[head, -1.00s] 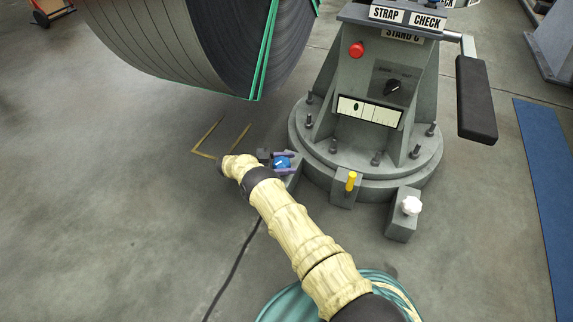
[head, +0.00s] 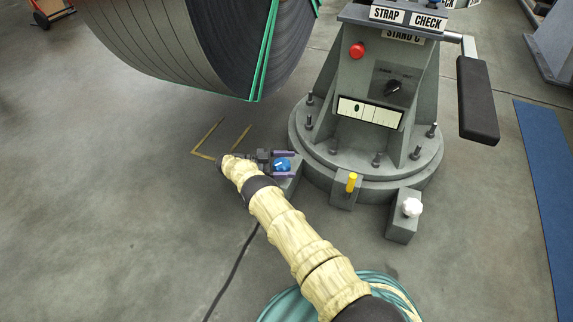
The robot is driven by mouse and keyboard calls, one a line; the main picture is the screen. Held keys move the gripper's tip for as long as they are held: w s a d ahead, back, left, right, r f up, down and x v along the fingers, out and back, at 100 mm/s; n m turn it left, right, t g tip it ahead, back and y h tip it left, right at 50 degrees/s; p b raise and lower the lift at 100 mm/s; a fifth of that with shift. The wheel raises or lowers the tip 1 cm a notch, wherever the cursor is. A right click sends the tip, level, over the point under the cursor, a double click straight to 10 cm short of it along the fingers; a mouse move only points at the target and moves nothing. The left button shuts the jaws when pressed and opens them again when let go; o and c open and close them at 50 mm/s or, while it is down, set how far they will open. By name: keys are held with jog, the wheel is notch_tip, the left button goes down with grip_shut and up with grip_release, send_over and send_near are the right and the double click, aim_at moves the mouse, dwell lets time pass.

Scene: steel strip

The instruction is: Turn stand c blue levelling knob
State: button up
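The blue levelling knob (head: 282,165) sits on a grey block at the left foot of stand C (head: 345,150). My gripper (head: 284,165) reaches it from the left. Its two purple-tinted fingers lie one above and one below the knob in the head view, and they look apart from it, so the gripper appears open around the knob. The gripper partly covers the block under the knob. A yellow knob (head: 351,183) and a white knob (head: 412,207) stand on their own blocks to the right. A level gauge (head: 370,111) shows on the stand's front.
A large strapped steel coil (head: 200,40) hangs over the floor at upper left. A red button (head: 357,50) and a black selector (head: 393,88) are on the stand. A black padded arm (head: 477,100) juts out right. A green hose coil (head: 285,298) lies at the bottom.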

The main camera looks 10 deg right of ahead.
aim_at(287, 162)
jog(key=shift+w+d, duration=0.1)
jog(key=shift+a+r+p, duration=0.35)
jog(key=shift+r, duration=0.05)
jog(key=r+p, duration=0.2)
jog(key=r, duration=0.1)
jog(key=r+p, duration=0.2)
jog(key=r, duration=0.1)
jog(key=r+p, duration=0.2)
jog(key=shift+d+r, duration=0.35)
jog(key=shift+r, duration=0.05)
jog(key=shift+r+p, duration=0.2)
jog(key=shift+p, duration=0.15)
